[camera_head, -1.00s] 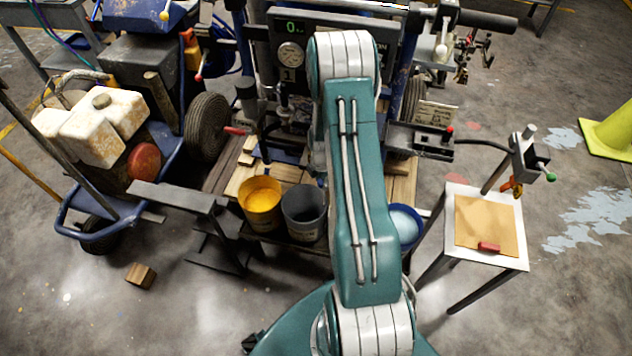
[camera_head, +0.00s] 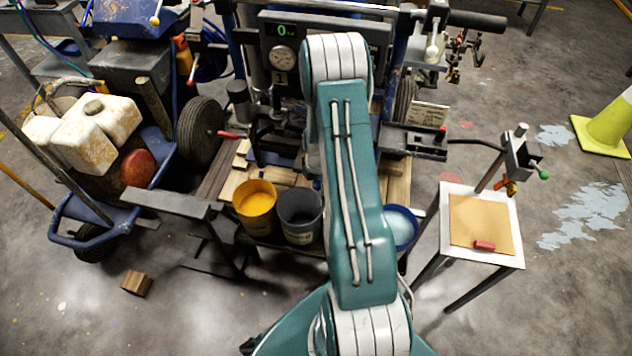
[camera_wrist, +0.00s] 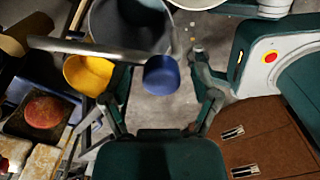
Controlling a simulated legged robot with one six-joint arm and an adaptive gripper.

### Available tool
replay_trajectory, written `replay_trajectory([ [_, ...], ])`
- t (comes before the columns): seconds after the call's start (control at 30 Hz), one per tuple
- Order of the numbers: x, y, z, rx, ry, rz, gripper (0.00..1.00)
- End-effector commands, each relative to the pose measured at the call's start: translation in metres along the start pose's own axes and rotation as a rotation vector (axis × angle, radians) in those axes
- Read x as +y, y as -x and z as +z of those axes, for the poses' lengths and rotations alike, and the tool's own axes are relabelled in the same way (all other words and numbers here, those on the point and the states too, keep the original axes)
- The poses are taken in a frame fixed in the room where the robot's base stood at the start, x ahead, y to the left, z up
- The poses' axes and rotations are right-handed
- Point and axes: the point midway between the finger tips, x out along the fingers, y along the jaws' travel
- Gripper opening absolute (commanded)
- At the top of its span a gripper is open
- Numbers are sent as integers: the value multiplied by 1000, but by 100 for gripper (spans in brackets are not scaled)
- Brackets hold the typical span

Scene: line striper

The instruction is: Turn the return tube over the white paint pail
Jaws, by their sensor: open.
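The white paint pail (camera_head: 401,226), blue-rimmed with pale paint inside, stands right of my arm in the head view, partly hidden by it. A pale rim (camera_wrist: 196,4) at the top of the wrist view may be the same pail. A grey tube (camera_wrist: 95,48) with a blue end (camera_wrist: 161,75), likely the return tube, runs across the wrist view over the grey pail. My gripper (camera_wrist: 158,88) is open, its fingers on either side of the blue end; I cannot tell whether they touch it. My arm hides the gripper and tube in the head view.
A yellow paint pail (camera_head: 255,207) and a grey pail (camera_head: 299,214) stand left of my arm. A small table (camera_head: 513,232) with a clamp stand (camera_head: 517,157) is at the right. A wood block (camera_head: 137,283) lies on the floor.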

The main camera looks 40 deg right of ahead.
Motion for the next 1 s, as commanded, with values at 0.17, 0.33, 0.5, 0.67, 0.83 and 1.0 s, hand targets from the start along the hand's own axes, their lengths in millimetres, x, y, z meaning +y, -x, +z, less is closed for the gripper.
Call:
replay_trajectory([
  [0.17, 1, 0, -5, 0, -36, 0, 79],
  [0.33, 7, 0, -20, 0, -146, 0, 79],
  [0.5, 15, 0, -35, 0, -276, 0, 79],
  [0.67, 24, 0, -48, 0, -397, 0, 79],
  [0.83, 35, 0, -61, 0, -528, 0, 79],
  [1.0, 49, 0, -72, 0, -661, 1, 79],
])
